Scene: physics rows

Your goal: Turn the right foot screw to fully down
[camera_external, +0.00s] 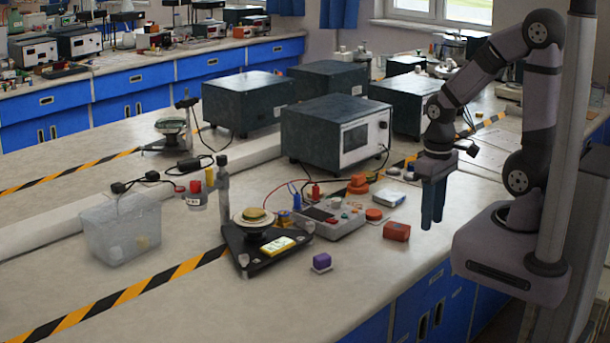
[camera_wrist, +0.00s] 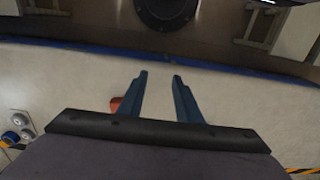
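A dark triangular base (camera_external: 240,250) stands on the bench in the external view, with a grey upright post (camera_external: 223,190) and a small round platform with a brass-coloured disc (camera_external: 256,215). Small pale foot screws show at its corners, one at the front (camera_external: 243,260) and one at the right (camera_external: 308,227); their height is too small to tell. My gripper (camera_external: 432,226) points down, well to the right of the base and above the bench. In the wrist view its two blue fingers (camera_wrist: 160,76) are apart with nothing between them.
A red-orange block (camera_external: 396,231) is near my gripper; a purple block (camera_external: 321,261) lies in front of the base. A grey control box (camera_external: 335,215) with leads sits between base and gripper. A clear bin (camera_external: 122,230) is at left. The front bench is mostly clear.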

